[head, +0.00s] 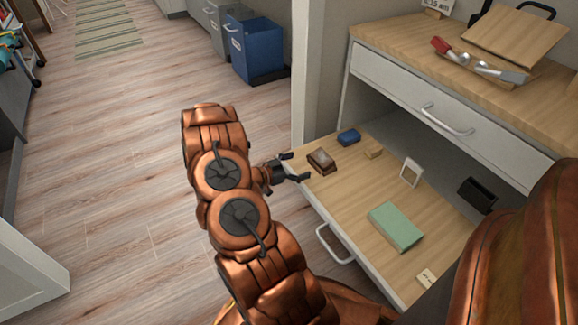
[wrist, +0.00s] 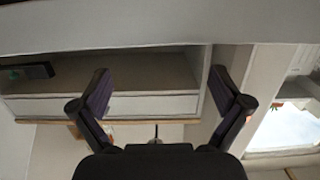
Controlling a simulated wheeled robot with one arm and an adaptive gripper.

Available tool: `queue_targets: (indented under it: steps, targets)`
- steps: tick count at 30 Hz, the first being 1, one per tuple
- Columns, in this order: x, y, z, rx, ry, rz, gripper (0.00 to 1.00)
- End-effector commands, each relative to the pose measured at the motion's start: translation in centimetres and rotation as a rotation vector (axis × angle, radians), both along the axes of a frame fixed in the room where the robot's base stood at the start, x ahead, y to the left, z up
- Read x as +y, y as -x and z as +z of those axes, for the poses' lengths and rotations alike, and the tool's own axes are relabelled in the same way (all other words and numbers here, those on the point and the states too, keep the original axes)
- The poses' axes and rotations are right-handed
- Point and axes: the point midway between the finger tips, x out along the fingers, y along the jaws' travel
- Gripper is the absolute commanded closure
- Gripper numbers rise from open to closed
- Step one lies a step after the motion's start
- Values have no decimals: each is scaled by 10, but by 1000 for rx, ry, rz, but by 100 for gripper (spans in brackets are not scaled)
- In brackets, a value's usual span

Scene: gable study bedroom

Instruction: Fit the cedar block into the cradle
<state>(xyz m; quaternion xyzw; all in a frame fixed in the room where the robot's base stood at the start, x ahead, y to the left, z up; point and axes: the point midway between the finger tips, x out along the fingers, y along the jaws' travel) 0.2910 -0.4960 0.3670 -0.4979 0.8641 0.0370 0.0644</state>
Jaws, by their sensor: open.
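My gripper (head: 298,169) is open and empty, just left of the pulled-out wooden drawer surface (head: 347,193) in the head view. Its two dark fingers also show apart in the wrist view (wrist: 168,88). A small tan wooden block (head: 374,152) lies farther right. Either could be the cedar block; I cannot tell which. I cannot identify the cradle for sure.
The cabinet top (head: 400,37) overhangs behind. Open floor lies left.

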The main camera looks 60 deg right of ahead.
Motion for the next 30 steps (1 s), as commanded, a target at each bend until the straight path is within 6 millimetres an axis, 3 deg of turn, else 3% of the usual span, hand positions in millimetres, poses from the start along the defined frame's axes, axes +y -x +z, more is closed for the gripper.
queue_targets:
  steps: [9, 20, 23, 25, 30]
  targets:
    - [29, -18, 6, -1, -2, 3, 0]
    - [36, -25, 6, -11, -8, 11, 0]
    - [38, -47, 4, -60, -46, 60, 0]
    - [41, -74, 3, -120, -95, 124, 0]
    - [72, -169, 9, -297, -273, 355, 0]
